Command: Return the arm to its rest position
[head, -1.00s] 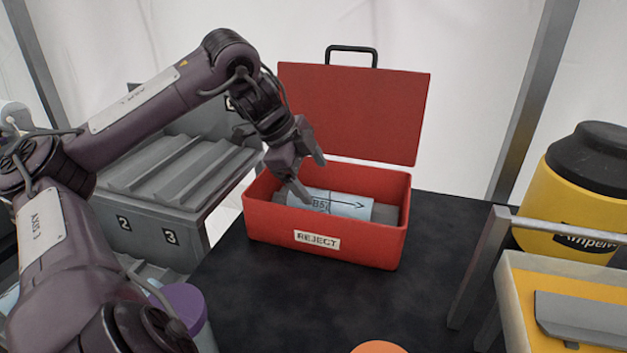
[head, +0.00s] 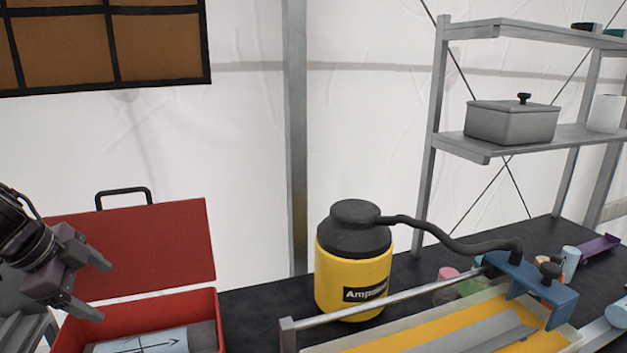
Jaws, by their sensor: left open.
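My left gripper (head: 95,289) is at the left edge of the head view. Its jaws are apart with nothing between them. It hangs above and to the left of the red reject box (head: 219,318), whose lid stands open behind it. A pale blue cylinder (head: 160,342) with a dark arrow lies inside the box, apart from the gripper and partly cut off by the bottom of the view. My right gripper is not in view.
A yellow canister (head: 350,275) with a black top and hose stands right of the box. A tray (head: 400,345) with a metal rail and a blue clamp (head: 535,290) is at the front. A shelf (head: 540,140) holds a grey lidded box (head: 512,122). Coloured cups stand at the right.

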